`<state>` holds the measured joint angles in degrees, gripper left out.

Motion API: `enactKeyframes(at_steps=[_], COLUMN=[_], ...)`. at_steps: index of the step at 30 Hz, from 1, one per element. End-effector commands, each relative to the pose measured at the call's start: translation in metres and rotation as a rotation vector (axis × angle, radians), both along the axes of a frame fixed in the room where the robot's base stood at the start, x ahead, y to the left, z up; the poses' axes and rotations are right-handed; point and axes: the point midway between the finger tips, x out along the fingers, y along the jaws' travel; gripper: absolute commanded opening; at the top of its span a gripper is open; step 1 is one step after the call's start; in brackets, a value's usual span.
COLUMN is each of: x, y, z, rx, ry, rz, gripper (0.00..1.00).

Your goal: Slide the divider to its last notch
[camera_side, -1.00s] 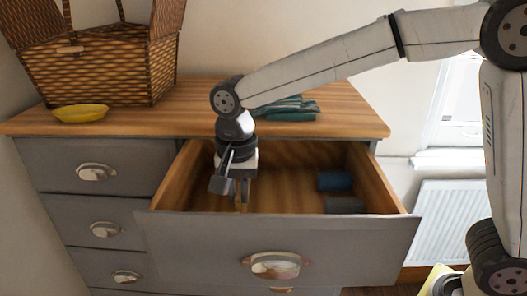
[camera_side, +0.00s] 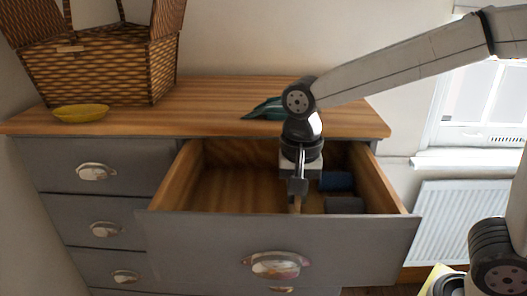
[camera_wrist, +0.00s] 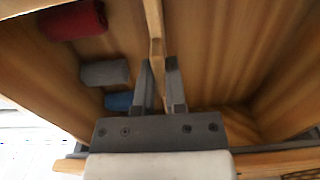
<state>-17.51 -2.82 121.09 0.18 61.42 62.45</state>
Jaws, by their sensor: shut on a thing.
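The divider (camera_wrist: 157,45) is a thin wooden strip standing across the open drawer (camera_side: 376,180). In the side view only a short piece of the divider (camera_side: 296,203) shows below my gripper (camera_side: 297,187). In the wrist view my gripper (camera_wrist: 161,90) has one finger on each side of the divider and is shut on it. The divider stands right of the drawer's middle in the side view. My gripper hides part of it, and I cannot make out the notches.
Rolled cloths lie on the divider's right in the side view: a blue roll (camera_side: 336,181) and a grey roll (camera_side: 345,204). A red roll (camera_wrist: 73,20) shows in the wrist view. The drawer floor left of the divider is clear. A basket (camera_side: 100,70), yellow bowl (camera_side: 80,113) and green cloth (camera_side: 264,109) are on top.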

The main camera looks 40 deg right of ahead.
Motion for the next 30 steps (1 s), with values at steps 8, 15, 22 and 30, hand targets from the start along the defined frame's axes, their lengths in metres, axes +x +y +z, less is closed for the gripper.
enactKeyframes(at_steps=[8, 15, 22, 30], x=[-0.003, -0.002, -0.002, -0.001], y=[-0.004, -0.003, -0.002, -0.002], z=[0.001, 0.000, 0.000, 0.014], rx=[-0.008, -0.007, -0.005, -0.004], ry=[0.006, 0.006, 0.005, 0.003], rz=[0.000, 0.000, 0.000, 0.000], gripper=[0.00, 0.50, 0.50, 0.50])
